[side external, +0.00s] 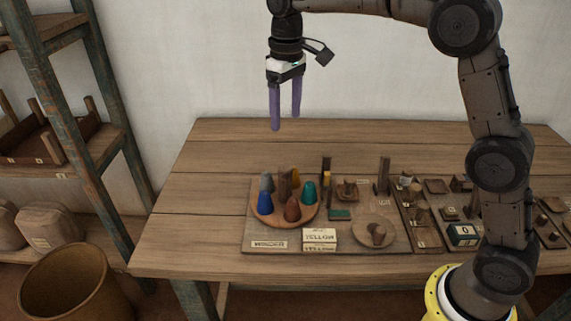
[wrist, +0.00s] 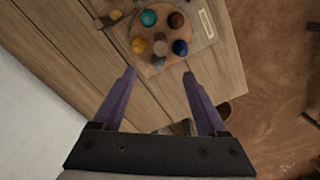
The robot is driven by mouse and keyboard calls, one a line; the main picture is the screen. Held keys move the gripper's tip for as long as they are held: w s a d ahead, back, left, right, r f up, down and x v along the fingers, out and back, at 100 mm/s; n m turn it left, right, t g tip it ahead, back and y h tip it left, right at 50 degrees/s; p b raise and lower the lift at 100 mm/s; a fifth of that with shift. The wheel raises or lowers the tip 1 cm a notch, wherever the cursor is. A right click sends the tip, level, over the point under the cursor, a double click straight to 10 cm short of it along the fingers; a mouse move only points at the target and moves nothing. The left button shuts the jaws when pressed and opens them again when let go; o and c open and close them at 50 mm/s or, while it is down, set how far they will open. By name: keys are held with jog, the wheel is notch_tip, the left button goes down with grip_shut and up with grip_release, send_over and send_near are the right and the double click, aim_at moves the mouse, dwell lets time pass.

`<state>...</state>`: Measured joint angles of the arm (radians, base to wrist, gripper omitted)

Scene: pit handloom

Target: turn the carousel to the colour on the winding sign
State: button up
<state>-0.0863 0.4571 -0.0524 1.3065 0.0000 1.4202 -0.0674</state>
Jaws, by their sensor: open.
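The carousel (side external: 268,217) is a round wooden disc on a board at the table's left front. It bears several cones around a wooden centre post (side external: 285,182): blue (side external: 265,202), grey (side external: 267,182), yellow (side external: 295,178), teal (side external: 308,192) and brown (side external: 292,210). The winding sign (side external: 319,235), a small cream block in front of the carousel, reads YELLOW. The yellow cone is at the disc's far side, partly behind the post. My gripper (side external: 285,127) is open and empty, high above the table behind the carousel. The wrist view shows the carousel (wrist: 146,50) beyond the purple fingers (wrist: 158,72).
A cream label plate (side external: 269,245) lies on the board's front left. Right of the carousel are upright posts (side external: 384,175), a round dish (side external: 361,233) and a dark block showing 0 (side external: 464,234). The table's left part and back are clear. Shelves stand at left.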

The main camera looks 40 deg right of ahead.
aim_at(286, 167)
notch_tip(286, 167, down, 14)
jog(key=shift+f, duration=0.15)
dwell(0.4)
jog(key=shift+c, duration=0.2)
grip_shut()
dwell(1.2)
